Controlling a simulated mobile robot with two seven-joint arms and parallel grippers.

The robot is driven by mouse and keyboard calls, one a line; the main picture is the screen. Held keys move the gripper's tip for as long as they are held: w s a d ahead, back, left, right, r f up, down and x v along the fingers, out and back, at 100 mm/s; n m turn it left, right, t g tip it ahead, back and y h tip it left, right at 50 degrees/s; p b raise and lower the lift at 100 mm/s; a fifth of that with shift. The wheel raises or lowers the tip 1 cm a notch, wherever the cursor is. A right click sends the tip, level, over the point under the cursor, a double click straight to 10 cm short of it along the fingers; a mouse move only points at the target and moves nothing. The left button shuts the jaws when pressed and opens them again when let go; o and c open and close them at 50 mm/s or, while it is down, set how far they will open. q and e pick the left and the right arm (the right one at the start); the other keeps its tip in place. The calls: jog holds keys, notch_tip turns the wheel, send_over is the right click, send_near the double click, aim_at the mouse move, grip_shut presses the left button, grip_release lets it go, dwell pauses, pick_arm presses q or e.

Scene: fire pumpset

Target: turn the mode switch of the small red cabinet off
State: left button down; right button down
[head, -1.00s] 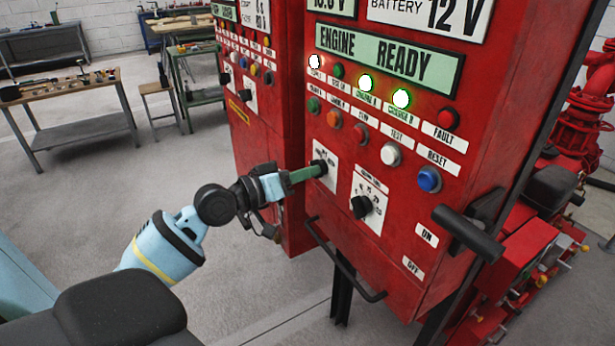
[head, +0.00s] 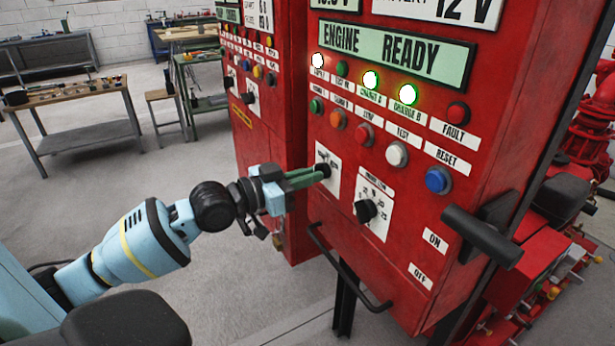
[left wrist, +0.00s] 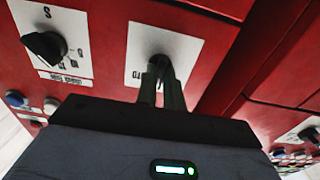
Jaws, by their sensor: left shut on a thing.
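The mode switch (head: 323,170) is a small dark knob on a white plate on the near red cabinet (head: 400,262), below the rows of lamps and buttons. My left gripper (head: 318,174) reaches it from the left, its two green fingers shut on the knob. In the left wrist view the fingers (left wrist: 160,84) meet the knob in front of the white plate (left wrist: 192,52). The fingers hide much of the knob, and I cannot read its pointer. My right gripper is not in view.
A second black knob (head: 366,210) sits close to the right on its own plate. A bar handle (head: 345,275) runs below, and a black lever (head: 482,236) juts out at right. Another red cabinet (head: 275,135) stands to the left. Workbenches (head: 75,95) stand farther back.

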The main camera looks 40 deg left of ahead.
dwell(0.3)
pick_arm(q)
jog(key=c, duration=1.5)
grip_release()
jog(key=shift+s+a, duration=0.1)
jog(key=shift+s, duration=0.05)
jog(key=shift+v, duration=3.7)
jog(key=shift+s, duration=0.1)
